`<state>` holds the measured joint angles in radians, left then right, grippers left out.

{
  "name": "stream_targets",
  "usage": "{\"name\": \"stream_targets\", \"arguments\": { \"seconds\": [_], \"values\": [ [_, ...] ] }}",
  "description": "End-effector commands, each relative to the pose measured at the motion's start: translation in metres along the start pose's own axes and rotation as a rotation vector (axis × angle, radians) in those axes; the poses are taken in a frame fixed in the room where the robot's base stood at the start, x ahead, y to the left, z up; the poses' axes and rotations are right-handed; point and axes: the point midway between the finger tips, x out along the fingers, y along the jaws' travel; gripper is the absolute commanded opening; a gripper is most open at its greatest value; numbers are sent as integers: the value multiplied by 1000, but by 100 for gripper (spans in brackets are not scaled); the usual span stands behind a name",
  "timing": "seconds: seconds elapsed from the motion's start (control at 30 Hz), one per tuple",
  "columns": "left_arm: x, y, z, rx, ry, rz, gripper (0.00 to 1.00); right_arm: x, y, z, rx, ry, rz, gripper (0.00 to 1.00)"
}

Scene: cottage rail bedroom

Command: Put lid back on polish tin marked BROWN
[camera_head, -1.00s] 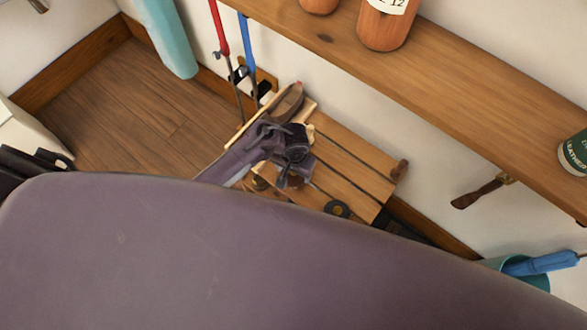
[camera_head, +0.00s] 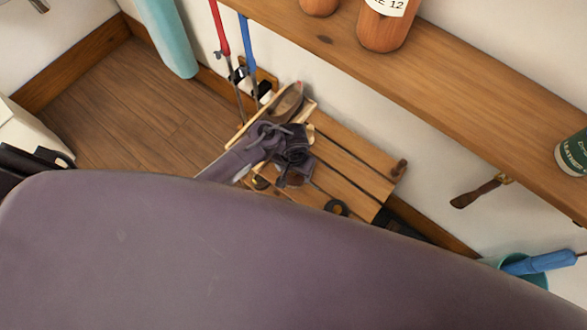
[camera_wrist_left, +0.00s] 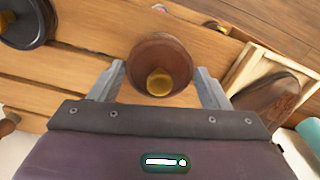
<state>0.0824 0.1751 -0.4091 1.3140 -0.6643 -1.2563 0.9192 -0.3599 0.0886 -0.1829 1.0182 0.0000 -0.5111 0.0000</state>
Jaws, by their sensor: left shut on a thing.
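My left gripper (camera_head: 293,180) is low over the slatted wooden bench, its fingers mostly hidden in the head view. In the left wrist view, the left gripper (camera_wrist_left: 161,75) is shut on a round brown lid-like piece (camera_wrist_left: 158,52) with a brass-coloured knob (camera_wrist_left: 160,83). A finger lies on each side of it. I cannot tell whether it touches anything below. A dark round tin (camera_head: 337,208) sits on the slats to the right of the gripper; it also shows in the left wrist view (camera_wrist_left: 27,18). No BROWN marking is readable. My right gripper is not in view.
The slatted bench (camera_head: 345,160) stands against the wall. A wooden tray holding a brown brush-like piece (camera_wrist_left: 267,103) is beside the gripper. A shelf (camera_head: 460,95) overhangs at the right. A large purple-grey surface fills the foreground and hides the bench's near side.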

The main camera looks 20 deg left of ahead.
Motion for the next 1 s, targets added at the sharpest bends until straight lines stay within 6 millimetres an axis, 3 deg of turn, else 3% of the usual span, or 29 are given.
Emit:
{"name": "stream_targets", "arguments": {
  "seconds": [0.2, 0.23, 0.4, 1.0],
  "values": [
    [0, 0, 0, 0, 0, 0, 49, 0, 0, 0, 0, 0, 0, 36],
    [0, 0, 0, 0, 0, 0, 73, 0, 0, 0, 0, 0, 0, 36],
    [0, 0, 0, 0, 0, 0, 95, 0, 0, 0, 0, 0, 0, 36],
    [0, 0, 0, 0, 0, 0, 100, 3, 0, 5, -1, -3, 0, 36]
  ]
}}
